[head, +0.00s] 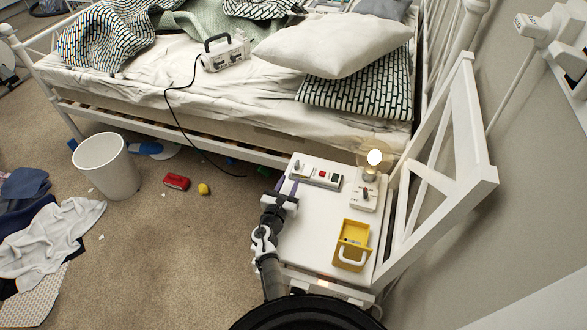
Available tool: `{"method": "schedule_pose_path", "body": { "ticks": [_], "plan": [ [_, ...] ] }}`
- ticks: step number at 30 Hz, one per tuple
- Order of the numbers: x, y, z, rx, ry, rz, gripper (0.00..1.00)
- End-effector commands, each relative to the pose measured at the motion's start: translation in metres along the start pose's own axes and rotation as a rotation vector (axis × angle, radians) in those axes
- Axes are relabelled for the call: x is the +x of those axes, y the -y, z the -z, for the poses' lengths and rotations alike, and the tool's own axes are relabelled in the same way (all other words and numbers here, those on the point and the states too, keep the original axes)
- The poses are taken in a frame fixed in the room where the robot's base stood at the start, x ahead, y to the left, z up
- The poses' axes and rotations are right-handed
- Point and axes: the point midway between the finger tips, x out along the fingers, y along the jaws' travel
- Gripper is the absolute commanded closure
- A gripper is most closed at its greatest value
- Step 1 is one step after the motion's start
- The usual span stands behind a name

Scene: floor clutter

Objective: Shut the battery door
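A yellow box-like device (352,246) with a white handle lies on the front right of a white bedside table (310,242). Its upper yellow part looks like a raised flap, standing apart from the lower body. I cannot tell for sure whether this flap is the battery door. My gripper (287,186) is over the table's left edge, left of the yellow device and well apart from it.
On the table are a white panel with a red button (316,175), and a lit bulb (374,158) on a white switch base (364,193).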

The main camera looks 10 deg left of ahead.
Motion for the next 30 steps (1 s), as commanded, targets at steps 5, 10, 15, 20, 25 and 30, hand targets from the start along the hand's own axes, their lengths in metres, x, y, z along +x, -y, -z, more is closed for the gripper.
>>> {"method": "schedule_pose_path", "body": {
  "ticks": [5, 10, 15, 20, 25, 30],
  "plan": [
    [-0.031, -0.001, 0.0, 0.0, -0.001, -0.001, 0.67],
    [-0.044, 0.0, 0.0, 0.0, 0.0, -0.001, 0.67],
    [-0.046, 0.0, 0.0, 0.0, 0.001, 0.0, 0.67],
    [-0.046, 0.0, 0.0, 0.0, 0.001, 0.0, 0.67],
    [-0.046, 0.0, 0.0, 0.0, 0.0, 0.0, 0.67],
    [-0.044, -0.005, -0.006, 0.026, 0.005, -0.009, 0.67]
  ]
}}
